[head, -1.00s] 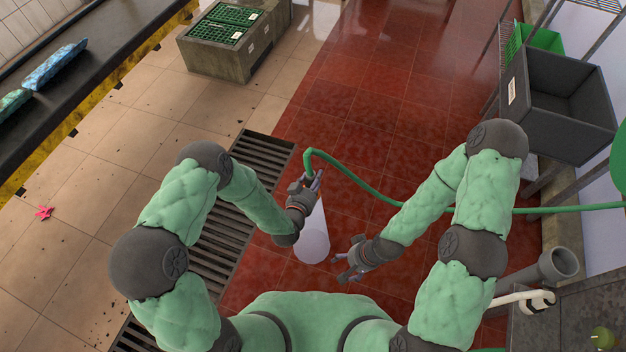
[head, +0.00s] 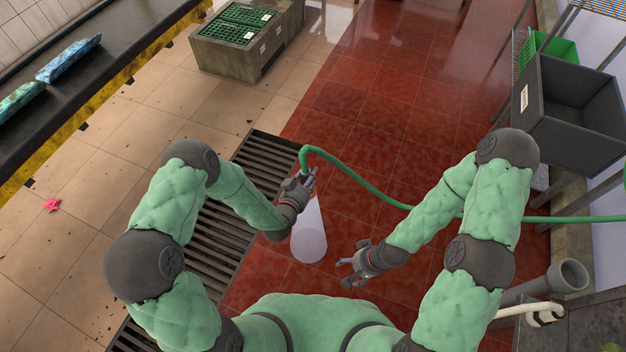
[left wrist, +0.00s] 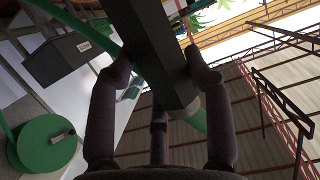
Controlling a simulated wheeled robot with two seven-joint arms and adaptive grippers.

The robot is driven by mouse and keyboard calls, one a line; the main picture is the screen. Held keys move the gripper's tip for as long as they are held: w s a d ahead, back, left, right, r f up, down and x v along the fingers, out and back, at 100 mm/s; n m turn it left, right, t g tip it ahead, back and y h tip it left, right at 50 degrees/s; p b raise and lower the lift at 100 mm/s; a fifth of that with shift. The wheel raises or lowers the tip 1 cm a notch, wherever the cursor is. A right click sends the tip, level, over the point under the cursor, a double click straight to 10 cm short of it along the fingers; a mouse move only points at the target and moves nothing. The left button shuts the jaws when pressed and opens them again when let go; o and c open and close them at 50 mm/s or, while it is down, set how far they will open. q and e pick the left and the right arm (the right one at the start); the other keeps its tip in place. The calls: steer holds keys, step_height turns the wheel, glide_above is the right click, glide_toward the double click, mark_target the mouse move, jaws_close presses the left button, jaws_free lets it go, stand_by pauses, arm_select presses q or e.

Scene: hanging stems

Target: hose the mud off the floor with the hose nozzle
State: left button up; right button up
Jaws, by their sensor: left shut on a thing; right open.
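My left gripper (head: 305,184) is shut on the dark hose nozzle, above the floor near the drain grate. In the left wrist view the nozzle (left wrist: 160,50) is a dark, angular body between the fingers. A green hose (head: 350,169) runs from it to the right, and a pale spray cone (head: 309,235) points down to the red floor. My right gripper (head: 350,276) is open and empty, below and right of the cone. The red tiled floor (head: 375,145) looks mottled and glossy. Small dark specks dot the tan tiles (head: 110,185); I cannot tell whether these are mud.
A slatted drain grate (head: 262,160) lies between tan and red floor. A crate-topped block (head: 245,40) stands at the back. A grey bin (head: 570,105) on a rack is at right. A dark conveyor (head: 75,75) is at left. A pink star-shaped thing (head: 52,205) lies on the tan floor.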

arm_select(q)
steer(key=a, duration=0.2)
steer(key=w+a+b, duration=0.1)
steer(key=a, duration=0.1)
steer(key=shift+w+a, duration=0.1)
steer(key=shift+w, duration=0.1)
stand_by(0.3)
steer(key=shift+w, duration=0.1)
stand_by(0.6)
steer(key=w+d+b, duration=0.3)
steer(key=w, duration=0.6)
steer(key=shift+b, duration=0.35)
stand_by(0.5)
stand_by(0.6)
